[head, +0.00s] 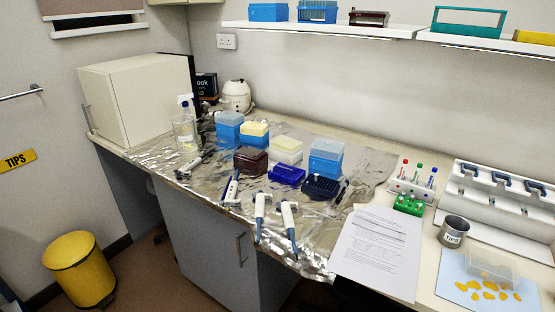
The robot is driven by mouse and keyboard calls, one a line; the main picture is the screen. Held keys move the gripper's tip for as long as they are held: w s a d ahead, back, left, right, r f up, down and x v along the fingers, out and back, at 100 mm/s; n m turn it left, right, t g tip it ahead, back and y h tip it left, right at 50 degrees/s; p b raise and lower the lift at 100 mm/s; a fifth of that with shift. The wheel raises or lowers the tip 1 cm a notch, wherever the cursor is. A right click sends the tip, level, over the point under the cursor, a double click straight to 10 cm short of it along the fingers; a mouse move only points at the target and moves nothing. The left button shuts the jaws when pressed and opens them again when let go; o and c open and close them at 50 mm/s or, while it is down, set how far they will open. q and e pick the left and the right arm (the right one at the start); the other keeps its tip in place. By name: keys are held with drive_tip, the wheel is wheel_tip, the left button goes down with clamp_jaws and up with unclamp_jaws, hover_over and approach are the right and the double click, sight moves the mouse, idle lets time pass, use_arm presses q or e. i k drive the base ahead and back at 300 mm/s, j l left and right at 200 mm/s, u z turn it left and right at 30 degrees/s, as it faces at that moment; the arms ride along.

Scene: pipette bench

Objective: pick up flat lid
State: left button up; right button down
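I cannot single out one flat lid for certain. On the foil-covered bench, a tip box with a pale blue top (326,157), a cream-topped box (286,150), a yellow-topped box (254,134) and another blue box (229,129) stand in a group. In front of them are a dark red box (251,160), a low blue rack (286,175) and a low dark navy rack (320,187). A clear shallow container (493,266) sits on a light blue mat (455,290) at the right. Neither gripper shows in the head view.
Several pipettes (289,222) lie along the foil's front edge. A paper sheet (378,248), a grey cup (455,229), a green rack (409,205) and a white pipette stand (500,200) fill the right. A spray bottle (186,122) stands left. Shelves (330,30) hang above.

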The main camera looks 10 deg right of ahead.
sight(500, 269)
drive_tip(key=z, duration=2.25)
